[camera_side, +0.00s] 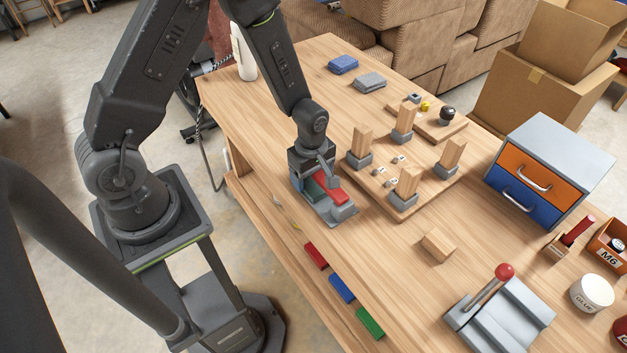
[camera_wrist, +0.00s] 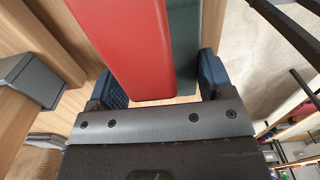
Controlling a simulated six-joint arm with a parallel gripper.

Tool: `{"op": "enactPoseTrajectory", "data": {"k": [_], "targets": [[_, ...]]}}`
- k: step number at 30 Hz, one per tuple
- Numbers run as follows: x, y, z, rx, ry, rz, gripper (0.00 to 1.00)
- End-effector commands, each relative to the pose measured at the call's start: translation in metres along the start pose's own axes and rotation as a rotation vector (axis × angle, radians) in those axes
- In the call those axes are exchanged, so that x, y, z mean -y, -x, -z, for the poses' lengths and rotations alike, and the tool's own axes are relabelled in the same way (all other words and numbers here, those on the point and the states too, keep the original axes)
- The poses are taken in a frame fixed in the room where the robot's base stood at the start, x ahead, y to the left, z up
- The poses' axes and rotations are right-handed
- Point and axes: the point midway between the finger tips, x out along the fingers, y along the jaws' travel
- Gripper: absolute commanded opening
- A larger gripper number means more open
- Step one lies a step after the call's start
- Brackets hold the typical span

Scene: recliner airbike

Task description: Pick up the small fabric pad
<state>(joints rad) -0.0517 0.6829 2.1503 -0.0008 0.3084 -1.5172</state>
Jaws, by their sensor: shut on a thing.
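Two small folded fabric pads lie at the far end of the table, a blue one (camera_side: 343,64) and a grey one (camera_side: 369,81), apart from each other. My gripper (camera_side: 318,182) is well away from both, low over a grey holder (camera_side: 342,214) near the table's left edge. In the wrist view my gripper's dark blue finger pads (camera_wrist: 163,88) are shut across a red bar (camera_wrist: 135,45) and a grey-green bar (camera_wrist: 183,45) lying side by side. No fabric pad shows between the fingers. My gripper partly hides the holder and bars in the side view.
A wooden board with upright posts (camera_side: 405,200) stands just right of my gripper. Red, blue and green bars (camera_side: 342,288) lie along the front edge.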

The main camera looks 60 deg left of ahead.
Motion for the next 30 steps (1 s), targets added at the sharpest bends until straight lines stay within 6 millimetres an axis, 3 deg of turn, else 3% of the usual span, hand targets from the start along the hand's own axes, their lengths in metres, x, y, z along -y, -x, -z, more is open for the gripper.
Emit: {"op": "enactPoseTrajectory", "data": {"k": [2,9,15,22,30], "targets": [[0.0,0.0,0.0,0.0,0.0,0.0,0.46],[0.0,0.002,0.0,0.0,0.0,-0.001,0.45],[-0.001,0.014,0.001,0.0,0.001,-0.003,0.45],[0.0,0.012,0.041,0.0,0.007,0.0,0.45],[-0.001,0.062,0.041,-0.001,0.0,-0.006,0.45]]}}
